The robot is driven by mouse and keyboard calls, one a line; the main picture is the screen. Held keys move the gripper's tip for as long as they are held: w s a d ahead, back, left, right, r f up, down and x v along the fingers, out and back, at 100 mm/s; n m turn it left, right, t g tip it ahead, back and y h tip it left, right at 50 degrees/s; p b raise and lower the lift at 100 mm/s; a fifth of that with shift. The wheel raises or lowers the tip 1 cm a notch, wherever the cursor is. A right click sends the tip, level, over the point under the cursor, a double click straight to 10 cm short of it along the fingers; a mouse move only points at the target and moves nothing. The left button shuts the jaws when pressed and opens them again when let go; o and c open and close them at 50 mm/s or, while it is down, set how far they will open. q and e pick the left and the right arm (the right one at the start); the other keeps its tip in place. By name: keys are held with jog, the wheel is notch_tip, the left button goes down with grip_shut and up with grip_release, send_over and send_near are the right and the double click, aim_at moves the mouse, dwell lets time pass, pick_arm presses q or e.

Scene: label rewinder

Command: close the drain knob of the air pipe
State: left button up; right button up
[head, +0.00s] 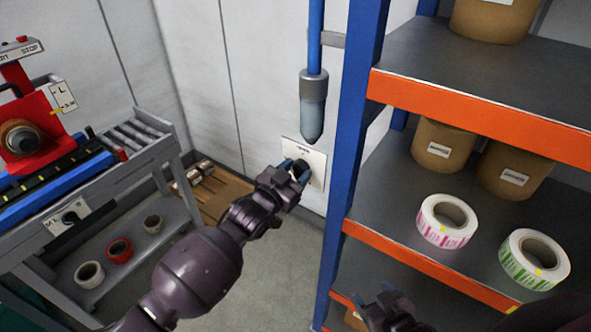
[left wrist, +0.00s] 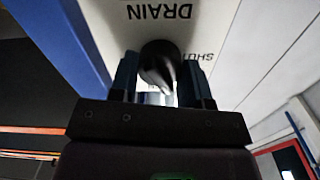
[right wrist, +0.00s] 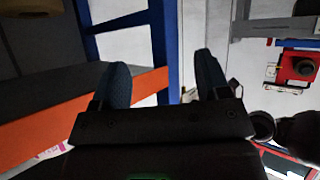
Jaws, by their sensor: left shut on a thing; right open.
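The drain knob (left wrist: 158,64) is a black knob on a white plate (head: 316,158) on the wall, under the blue air pipe (head: 315,40) with its grey bowl (head: 313,108). In the left wrist view the plate reads "DRAIN" and, at one side, "SHUT". My left gripper (head: 296,170) is shut on the knob, with one finger on each side of it in the left wrist view (left wrist: 165,85). The fingers hide part of the knob in the head view. My right gripper (right wrist: 165,85) is open and empty, low by the shelf rack.
A blue and orange rack (head: 354,130) with label rolls (head: 447,220) and brown tubs stands right of the pipe. A rewinder bench (head: 110,150) with rolls below stands at left. A wooden pallet (head: 215,195) lies on the floor by the wall.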

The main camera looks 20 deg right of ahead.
pick_arm(q)
jog(key=n, duration=0.2)
jog(key=shift+n, duration=2.2)
jog(key=n, duration=0.2)
jog(key=shift+f+n, duration=0.1)
jog(key=shift+n, duration=0.2)
jog(key=n, duration=0.3)
jog(key=shift+b, duration=0.35)
jog(key=shift+n, duration=0.3)
jog(key=o, duration=0.8)
jog(key=shift+o, duration=0.6)
jog(key=shift+s+a, duration=0.35)
jog(key=shift+a, duration=0.2)
jog(key=v, duration=0.9)
jog(key=shift+s+a, duration=0.2)
pick_arm(e)
jog(key=shift+f, duration=0.15)
